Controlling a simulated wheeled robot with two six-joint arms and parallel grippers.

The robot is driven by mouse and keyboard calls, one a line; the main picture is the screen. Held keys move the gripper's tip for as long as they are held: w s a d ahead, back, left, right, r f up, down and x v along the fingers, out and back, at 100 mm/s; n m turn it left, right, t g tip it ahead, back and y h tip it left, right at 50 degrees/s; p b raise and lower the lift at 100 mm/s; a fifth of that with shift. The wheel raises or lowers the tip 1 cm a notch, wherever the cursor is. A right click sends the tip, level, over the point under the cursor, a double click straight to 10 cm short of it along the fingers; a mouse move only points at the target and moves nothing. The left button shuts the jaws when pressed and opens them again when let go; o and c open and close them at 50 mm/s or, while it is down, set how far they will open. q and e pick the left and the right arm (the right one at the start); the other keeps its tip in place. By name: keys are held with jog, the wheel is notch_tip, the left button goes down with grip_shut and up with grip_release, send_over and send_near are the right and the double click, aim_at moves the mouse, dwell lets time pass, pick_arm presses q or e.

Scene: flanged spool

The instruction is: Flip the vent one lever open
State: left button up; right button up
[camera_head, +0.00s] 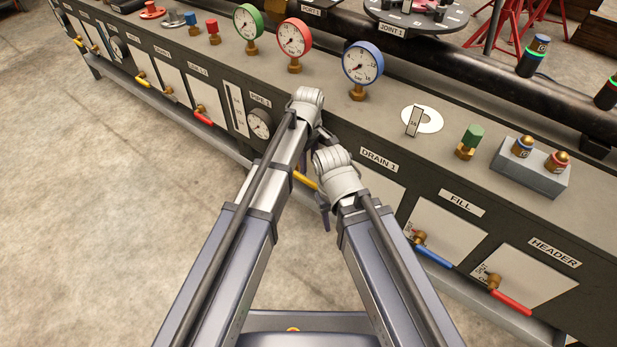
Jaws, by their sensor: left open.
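No label that I can read says vent one; the small labels at the far left are too blurred to tell. A yellow lever (305,180) shows between my two arms, close to the DRAIN 1 panel (379,186) and partly covered. Another yellow lever (143,80) is on a panel at the left. My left gripper (325,134) is open at the panel's upper edge, mostly hidden behind its wrist. My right gripper (325,213) shows only as a dark part below its wrist, in front of the panel; its jaws are unclear.
Green (249,22), red (294,39) and blue (362,63) gauges stand on the bench top. A red lever (203,116) is at left; a blue lever (433,256) and another red lever (510,303) are at right. The floor (90,220) at left is clear.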

aim_at(309, 180)
pick_arm(q)
jog(key=shift+f, duration=0.1)
notch_tip(309, 180, down, 8)
jog(key=b, duration=0.7)
jog(key=shift+b, duration=0.4)
jog(key=shift+r, duration=0.2)
grip_shut()
dwell(0.7)
